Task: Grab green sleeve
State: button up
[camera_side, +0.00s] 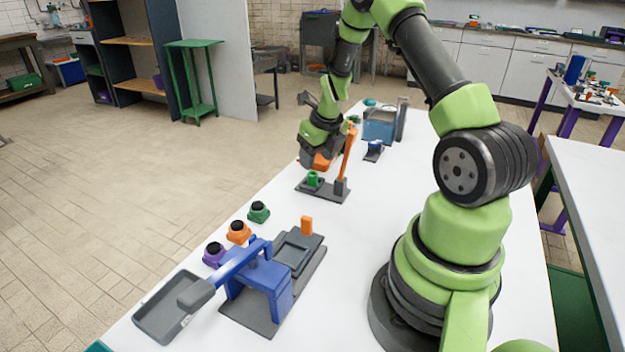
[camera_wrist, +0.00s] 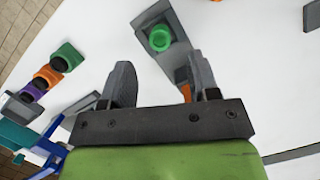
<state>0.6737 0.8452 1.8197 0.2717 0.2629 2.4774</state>
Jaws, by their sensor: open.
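A small green sleeve (camera_side: 313,179) stands upright on a dark grey base plate (camera_side: 333,196). In the wrist view the green sleeve (camera_wrist: 160,37) shows from above as a round ring, beyond the fingertips. My gripper (camera_side: 312,160) hangs above and a little behind that plate in the side view. In the wrist view my gripper (camera_wrist: 163,78) has its two grey fingers spread, with nothing held between them. The fingers are apart from the sleeve. An orange upright bar (camera_side: 349,152) rises from the same plate on a grey post; in the wrist view the right finger partly hides it.
Green (camera_side: 259,212), orange (camera_side: 238,232) and purple (camera_side: 214,254) pieces with black tops stand in a row at the table's left edge. A blue fixture with a long handle (camera_side: 262,285) stands in front. A blue-grey box (camera_side: 380,126) stands farther back.

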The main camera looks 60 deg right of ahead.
aim_at(313, 173)
jog(key=x, duration=0.5)
jog(key=shift+f, duration=0.3)
jog(key=c, duration=1)
